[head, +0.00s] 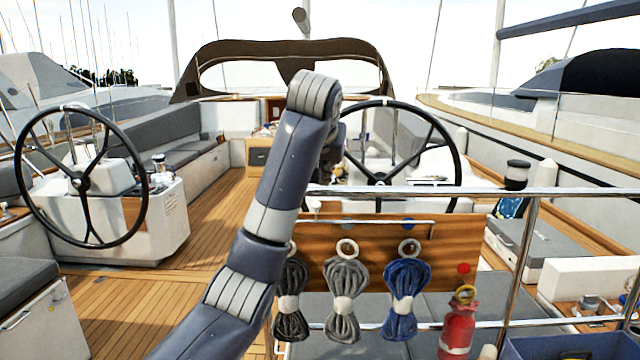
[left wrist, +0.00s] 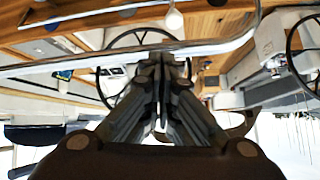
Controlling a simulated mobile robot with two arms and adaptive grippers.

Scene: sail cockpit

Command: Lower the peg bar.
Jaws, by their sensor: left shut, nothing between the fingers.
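A wooden board (head: 462,240) hangs below the steel rail, with a thin pale bar (head: 385,222) along its upper part; this bar looks like the peg bar. Coils of black rope (head: 291,315), grey rope (head: 343,312) and blue rope (head: 405,312) hang in front of the board by pale rings. My left gripper (head: 339,170) is just above and beyond the rail, largely hidden behind my own forearm. In the left wrist view its fingers (left wrist: 160,72) are together and empty, pointing towards the rail. My right gripper is in neither view.
The steel rail (head: 430,192) crosses above the board, with an upright post (head: 517,270) to its right. Steering wheels stand at left (head: 82,183) and centre (head: 457,150). Open teak deck (head: 215,225) lies left.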

